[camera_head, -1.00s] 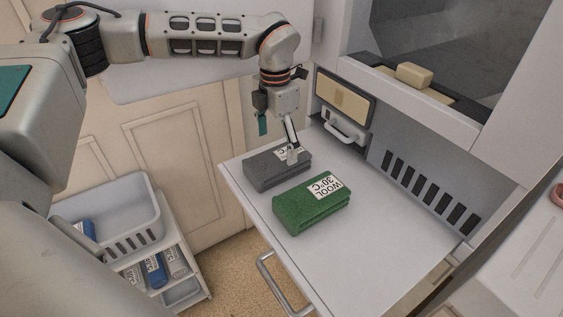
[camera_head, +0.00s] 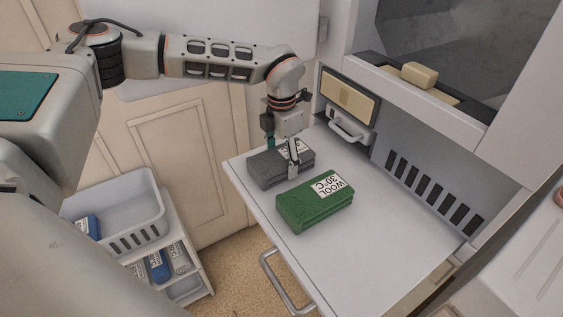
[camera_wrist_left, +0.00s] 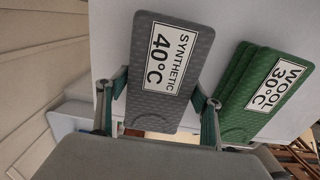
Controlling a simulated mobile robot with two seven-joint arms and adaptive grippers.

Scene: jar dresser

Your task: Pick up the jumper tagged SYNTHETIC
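The grey jumper (camera_head: 268,172) lies folded on the white pull-out board; in the left wrist view its label on the grey cloth (camera_wrist_left: 150,110) reads SYNTHETIC 40°C. A folded green jumper (camera_head: 312,208) tagged WOOL 30°C lies beside it, nearer the front in the head view, and shows at right in the left wrist view (camera_wrist_left: 245,90). My left gripper (camera_head: 282,156) points down over the grey jumper. Its fingers (camera_wrist_left: 158,98) are apart, one on each side of the grey jumper, with gaps visible. My right gripper is out of view.
The white board (camera_head: 375,235) has free room right of the green jumper. A grey slotted panel (camera_head: 390,150) with a handle (camera_head: 347,130) stands behind. A white basket (camera_head: 146,205) and shelf with labelled items sit lower left. A soap-like yellow block (camera_head: 419,74) rests on a ledge.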

